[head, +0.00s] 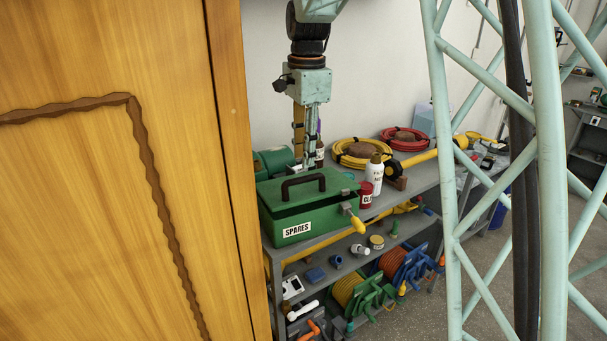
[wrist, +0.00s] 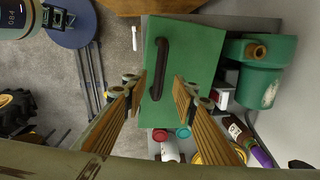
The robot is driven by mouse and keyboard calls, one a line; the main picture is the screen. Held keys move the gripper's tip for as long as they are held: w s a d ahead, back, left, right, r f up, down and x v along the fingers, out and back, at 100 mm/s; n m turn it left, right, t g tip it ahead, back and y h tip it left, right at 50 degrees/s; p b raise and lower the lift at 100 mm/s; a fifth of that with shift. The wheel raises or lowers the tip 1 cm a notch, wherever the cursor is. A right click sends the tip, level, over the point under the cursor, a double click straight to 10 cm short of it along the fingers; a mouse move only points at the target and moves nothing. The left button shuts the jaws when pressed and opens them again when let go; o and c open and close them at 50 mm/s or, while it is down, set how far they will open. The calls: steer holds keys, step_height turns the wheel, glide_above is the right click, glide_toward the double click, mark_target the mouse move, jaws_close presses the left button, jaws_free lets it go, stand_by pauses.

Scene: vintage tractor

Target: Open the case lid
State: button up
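The green case (head: 300,228), labelled SPARES, sits on the top of the grey shelf unit. Its green lid (head: 335,184) is down, with a dark band below its front edge; I cannot tell whether it is slightly ajar. A dark handle (head: 303,181) stands on the lid. In the wrist view the lid (wrist: 190,75) and handle (wrist: 158,68) are seen from above. My gripper (wrist: 159,80) is open and empty, its fingertips on either side of the handle's near end in that picture. In the head view my gripper (head: 305,165) points down at the case's far side; contact is unclear.
Coiled yellow (head: 352,161) and red (head: 388,140) hoses lie behind. A wooden panel (head: 120,180) fills the left.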

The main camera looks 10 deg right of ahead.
mark_target(304, 177)
steer(key=shift+w+f, duration=0.2)
steer(key=shift+f, duration=3.15)
jaws_close()
